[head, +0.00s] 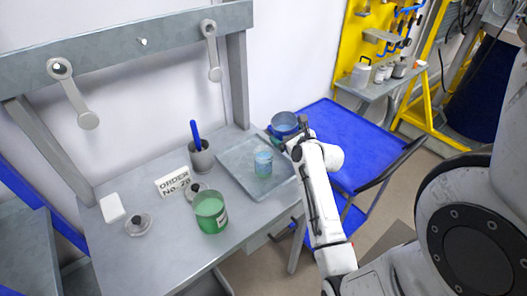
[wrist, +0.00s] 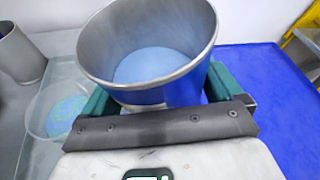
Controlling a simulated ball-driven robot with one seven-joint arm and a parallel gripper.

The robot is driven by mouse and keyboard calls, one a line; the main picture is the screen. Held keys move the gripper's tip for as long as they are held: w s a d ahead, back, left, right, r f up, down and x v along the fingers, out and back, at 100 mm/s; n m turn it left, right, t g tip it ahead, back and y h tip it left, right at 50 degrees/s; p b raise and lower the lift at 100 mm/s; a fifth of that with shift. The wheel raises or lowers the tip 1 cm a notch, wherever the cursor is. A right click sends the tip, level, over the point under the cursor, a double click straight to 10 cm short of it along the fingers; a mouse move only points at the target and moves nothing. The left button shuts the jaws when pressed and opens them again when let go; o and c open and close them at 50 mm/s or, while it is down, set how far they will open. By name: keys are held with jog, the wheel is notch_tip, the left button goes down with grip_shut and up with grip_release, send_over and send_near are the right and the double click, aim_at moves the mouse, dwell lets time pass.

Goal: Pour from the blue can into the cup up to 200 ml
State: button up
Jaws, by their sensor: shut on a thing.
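My gripper (head: 284,134) is shut on the blue can (head: 284,122), with green fingers on both sides of it in the wrist view (wrist: 160,98). The can (wrist: 165,95) has a metal rim and a blue lower body, and light blue contents show inside it. It is held beside the back right of the tray, near upright in the head view. The clear cup (head: 263,163) stands upright in the grey tray (head: 238,180), left of the can and apart from it. In the wrist view the cup (wrist: 58,110) shows blue, speckled contents. Its level marks cannot be read.
A green-filled container (head: 211,213) stands in front of the tray. A grey pot with a blue handle (head: 201,155), an order card (head: 174,184), round lids and a white block (head: 112,207) are to the left. A blue-topped table (head: 345,140) is on the right.

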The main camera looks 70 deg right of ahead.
aim_at(277, 117)
jog(key=r, duration=0.2)
jog(key=r+n, duration=0.1)
jog(key=shift+w+a+h, duration=0.1)
jog(key=shift+a+h, duration=0.2)
jog(key=shift+h, duration=0.1)
jog(key=shift+w+a+n+h+b, duration=0.15)
jog(key=shift+a+n+h+b, duration=0.1)
jog(key=shift+n+h+b, duration=0.1)
jog(key=shift+w+a+r+n+h+b, duration=0.35)
jog(key=shift+r+n+b, duration=0.3)
jog(key=shift+b, duration=0.6)
jog(key=shift+s+a+r, duration=0.1)
jog(key=shift+a+r, duration=0.05)
jog(key=shift+r, duration=0.05)
jog(key=shift+a+r+n+h+b, duration=0.15)
jog(key=shift+r+n+h+b, duration=0.55)
jog(key=shift+b, duration=0.5)
jog(key=shift+f+n+b, duration=0.3)
jog(key=shift+n+b, duration=0.6)
jog(key=shift+b, duration=0.9)
dwell(0.9)
